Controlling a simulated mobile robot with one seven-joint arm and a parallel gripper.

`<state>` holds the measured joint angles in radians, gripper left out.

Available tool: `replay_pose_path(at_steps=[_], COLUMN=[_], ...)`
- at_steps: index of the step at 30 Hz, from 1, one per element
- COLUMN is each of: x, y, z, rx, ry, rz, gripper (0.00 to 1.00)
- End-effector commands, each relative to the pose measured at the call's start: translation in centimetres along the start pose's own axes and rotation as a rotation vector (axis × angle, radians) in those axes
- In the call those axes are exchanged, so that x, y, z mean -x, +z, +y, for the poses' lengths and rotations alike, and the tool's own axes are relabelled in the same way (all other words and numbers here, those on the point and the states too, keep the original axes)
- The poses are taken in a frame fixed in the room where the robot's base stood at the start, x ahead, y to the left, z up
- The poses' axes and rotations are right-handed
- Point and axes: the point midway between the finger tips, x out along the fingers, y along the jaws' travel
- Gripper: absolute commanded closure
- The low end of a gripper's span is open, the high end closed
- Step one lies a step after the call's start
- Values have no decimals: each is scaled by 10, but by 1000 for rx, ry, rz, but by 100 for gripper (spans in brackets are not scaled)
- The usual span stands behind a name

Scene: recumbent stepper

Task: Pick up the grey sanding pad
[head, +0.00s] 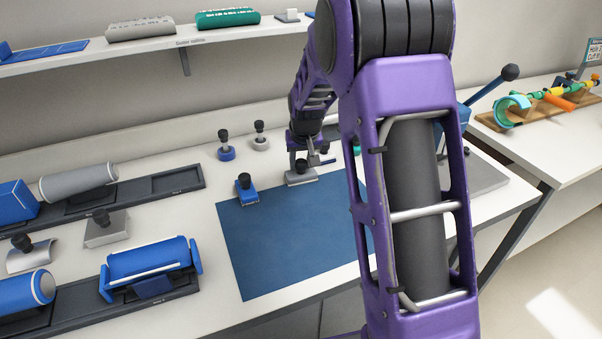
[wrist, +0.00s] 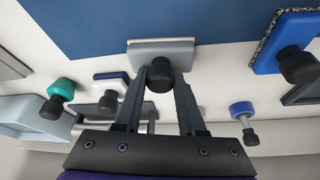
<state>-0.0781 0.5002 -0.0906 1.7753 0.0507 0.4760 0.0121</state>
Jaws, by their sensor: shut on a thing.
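The grey sanding pad (head: 299,180) is a flat rectangular block with a round black knob on top. In the head view it is at the back edge of the blue mat (head: 290,240). My gripper (head: 302,164) comes down on it from above. In the wrist view, my gripper's fingers (wrist: 160,78) are closed around the black knob, with the grey block (wrist: 147,46) just beyond the tips, level with the mat's edge. I cannot tell whether the pad touches the surface or is slightly raised.
A blue pad with a black knob (head: 247,197) sits left on the mat. A round blue pad (head: 226,154) and a round grey pad (head: 261,144) stand behind. Dark racks with rollers (head: 150,262) fill the left. The mat's front is clear.

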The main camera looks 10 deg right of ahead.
Motion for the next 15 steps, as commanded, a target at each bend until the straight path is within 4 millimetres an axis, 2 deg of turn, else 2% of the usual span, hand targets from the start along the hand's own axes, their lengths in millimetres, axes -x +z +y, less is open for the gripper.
replay_pose_path(at_steps=[5, 8, 15], x=[1, 9, 53], y=[-1, -5, -23], z=[0, 0, 0], rx=[0, 0, 1], ry=[0, 0, 0], rz=[1, 4, 5], gripper=[100, 100, 100])
